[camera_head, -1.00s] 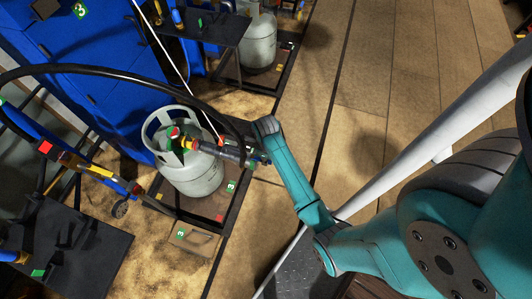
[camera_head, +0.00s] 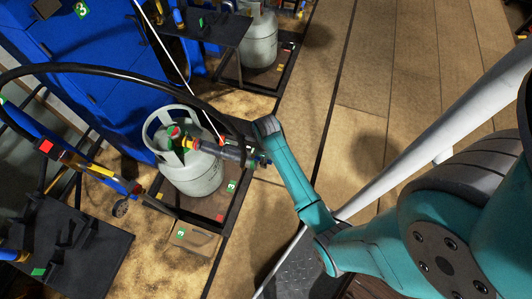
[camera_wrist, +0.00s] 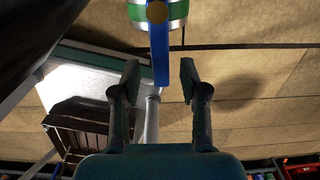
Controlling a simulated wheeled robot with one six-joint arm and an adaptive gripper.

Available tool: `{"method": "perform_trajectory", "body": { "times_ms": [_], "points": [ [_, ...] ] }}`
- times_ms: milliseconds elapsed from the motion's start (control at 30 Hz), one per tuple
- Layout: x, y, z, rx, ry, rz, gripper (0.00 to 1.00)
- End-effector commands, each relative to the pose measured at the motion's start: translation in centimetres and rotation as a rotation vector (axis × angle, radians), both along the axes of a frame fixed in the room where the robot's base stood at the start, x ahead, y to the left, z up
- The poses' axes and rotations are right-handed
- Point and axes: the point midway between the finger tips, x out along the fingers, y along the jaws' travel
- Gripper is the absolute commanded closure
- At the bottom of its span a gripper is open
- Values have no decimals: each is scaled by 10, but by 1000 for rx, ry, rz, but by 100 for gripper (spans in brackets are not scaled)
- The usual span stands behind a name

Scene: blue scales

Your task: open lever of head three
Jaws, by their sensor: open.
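A filling head with red, green and yellow parts (camera_head: 180,141) sits on top of the pale gas cylinder (camera_head: 196,175) in the head view. My gripper (camera_head: 238,153) is beside the head, on its right; its fingers are small and partly hidden there. In the wrist view, a blue lever (camera_wrist: 160,50) hangs down from a green and silver round part (camera_wrist: 176,14). My gripper (camera_wrist: 159,77) is open, with one finger on each side of the lever's lower end. Gaps show between the lever and both fingers.
A black hose (camera_head: 110,68) arches over the cylinder. The cylinder stands on a dark-framed scale (camera_head: 222,205) with a green "3" tag. A blue cabinet (camera_head: 60,55) stands behind. Another cylinder (camera_head: 259,40) stands further back. The floor at right is mostly clear.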

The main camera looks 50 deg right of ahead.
Motion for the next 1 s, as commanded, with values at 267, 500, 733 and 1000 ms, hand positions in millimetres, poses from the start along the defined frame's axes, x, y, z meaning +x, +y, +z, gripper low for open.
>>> {"method": "perform_trajectory", "body": {
  "times_ms": [267, 500, 733, 1000],
  "points": [
    [1, -1, 41, -2, -4, 0, 56],
    [1, -1, 88, -2, -5, 0, 56],
    [0, 0, 113, -1, -3, 0, 56],
    [0, 0, 117, 0, 0, 0, 56]
  ]
}}
